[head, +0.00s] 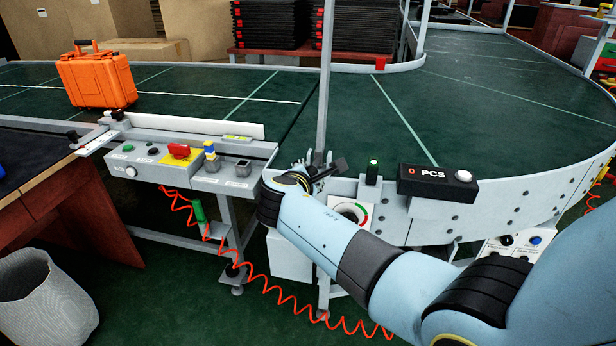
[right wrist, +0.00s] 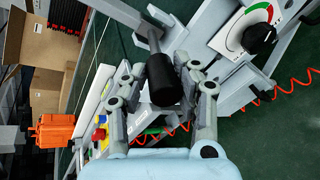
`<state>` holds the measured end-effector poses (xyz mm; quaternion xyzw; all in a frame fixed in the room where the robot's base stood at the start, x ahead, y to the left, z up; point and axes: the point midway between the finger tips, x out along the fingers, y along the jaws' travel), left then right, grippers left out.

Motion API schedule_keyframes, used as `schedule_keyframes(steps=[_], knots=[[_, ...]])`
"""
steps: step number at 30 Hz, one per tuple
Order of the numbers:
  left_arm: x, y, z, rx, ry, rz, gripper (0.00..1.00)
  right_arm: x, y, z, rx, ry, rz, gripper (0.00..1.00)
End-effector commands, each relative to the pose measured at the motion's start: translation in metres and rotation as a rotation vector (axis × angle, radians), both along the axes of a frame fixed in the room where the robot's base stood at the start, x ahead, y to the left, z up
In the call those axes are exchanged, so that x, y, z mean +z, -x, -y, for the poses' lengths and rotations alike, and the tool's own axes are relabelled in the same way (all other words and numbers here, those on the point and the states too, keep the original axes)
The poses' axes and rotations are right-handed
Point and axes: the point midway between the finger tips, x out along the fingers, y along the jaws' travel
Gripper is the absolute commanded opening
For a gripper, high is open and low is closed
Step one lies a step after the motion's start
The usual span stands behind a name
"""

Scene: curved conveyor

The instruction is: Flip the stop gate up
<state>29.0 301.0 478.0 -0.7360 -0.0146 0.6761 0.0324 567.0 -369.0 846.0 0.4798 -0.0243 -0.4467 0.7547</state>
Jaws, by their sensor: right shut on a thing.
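My right gripper (head: 314,176) is at the conveyor's near edge, beside the foot of a tall grey bar (head: 326,80). In the right wrist view its fingers (right wrist: 163,110) are closed around a black handle (right wrist: 162,82) on a short grey stem (right wrist: 154,42). In the head view the dark handle end (head: 340,166) shows just past the fingers. The grey bar stands nearly upright and runs out of the top of the picture. I cannot tell for sure whether this bar is the stop gate. My left gripper is not in view.
An orange case (head: 97,78) stands on the green belt (head: 205,86) at the left. A control panel (head: 185,160) is left of my gripper. A black PCS box (head: 437,184) and a dial (head: 352,212) are to its right. A red coiled cable (head: 262,281) hangs below.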

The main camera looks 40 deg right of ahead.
Motion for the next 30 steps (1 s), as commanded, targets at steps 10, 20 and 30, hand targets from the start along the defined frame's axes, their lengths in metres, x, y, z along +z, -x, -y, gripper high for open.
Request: schedule_keyframes(steps=[10,20,30], knots=[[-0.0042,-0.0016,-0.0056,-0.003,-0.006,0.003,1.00,-0.0174,0.0076,-0.0035,-0.004,-0.015,-0.021,0.00],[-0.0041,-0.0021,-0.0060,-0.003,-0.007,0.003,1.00,-0.0178,0.0079,-0.0036,-0.005,-0.017,-0.022,0.37],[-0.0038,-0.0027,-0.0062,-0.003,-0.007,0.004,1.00,-0.0127,0.0051,-0.0022,-0.003,-0.010,-0.014,0.51]])
